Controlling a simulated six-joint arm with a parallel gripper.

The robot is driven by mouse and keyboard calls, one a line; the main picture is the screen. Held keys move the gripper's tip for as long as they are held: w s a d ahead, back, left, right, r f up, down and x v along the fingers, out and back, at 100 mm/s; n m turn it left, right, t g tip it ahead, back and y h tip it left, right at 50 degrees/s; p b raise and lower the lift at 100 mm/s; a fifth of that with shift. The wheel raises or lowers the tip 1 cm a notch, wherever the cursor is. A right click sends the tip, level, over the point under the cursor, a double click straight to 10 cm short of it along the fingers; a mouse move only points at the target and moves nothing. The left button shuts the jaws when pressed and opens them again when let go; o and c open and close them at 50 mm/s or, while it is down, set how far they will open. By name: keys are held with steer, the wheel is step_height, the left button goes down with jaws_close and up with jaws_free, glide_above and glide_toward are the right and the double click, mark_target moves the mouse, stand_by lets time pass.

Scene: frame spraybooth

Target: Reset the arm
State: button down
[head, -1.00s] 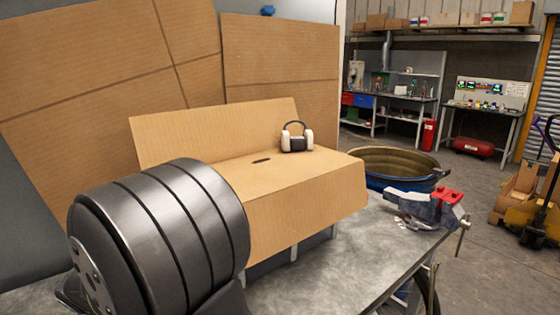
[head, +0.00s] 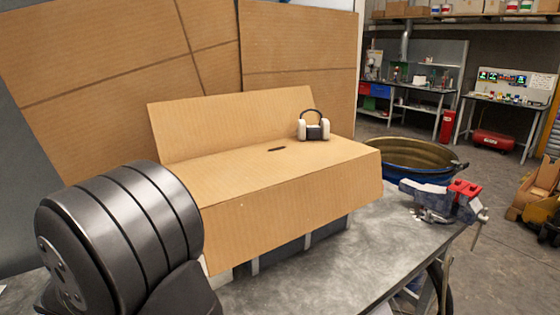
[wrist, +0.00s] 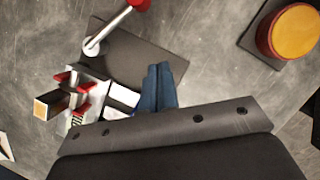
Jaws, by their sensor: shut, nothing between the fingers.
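My gripper (wrist: 157,86) shows in the wrist view, its two blue-grey fingers together with nothing between them. They point down at a grey worktop, over or beside a dark flat plate (wrist: 152,58); I cannot tell how high above it they are. To their left lies a group of small parts (wrist: 78,95) with red pieces and a metal block. The gripper does not show in the head view, where a large dark ribbed part of my arm fills the lower left.
A cardboard box form (head: 300,195) with a headset (head: 314,128) on top stands on the grey table (head: 370,250). A red-and-blue vise (head: 450,195) is at the table's right edge, a blue drum (head: 410,155) behind. A round orange-topped container (wrist: 294,32) shows in the wrist view.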

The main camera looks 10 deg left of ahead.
steer(key=shift+s+a+m+h, duration=0.4)
steer(key=shift+s+a+m, duration=0.4)
steer(key=shift+m, duration=0.4)
steer(key=shift+s+a+m+g+h, duration=0.15)
steer(key=shift+s+a+m+h, duration=0.1)
steer(key=shift+a+m, duration=0.3)
steer(key=shift+s+a+m+g+h, duration=0.15)
steer(key=shift+s+a+m+h, duration=0.15)
steer(key=shift+m, duration=0.35)
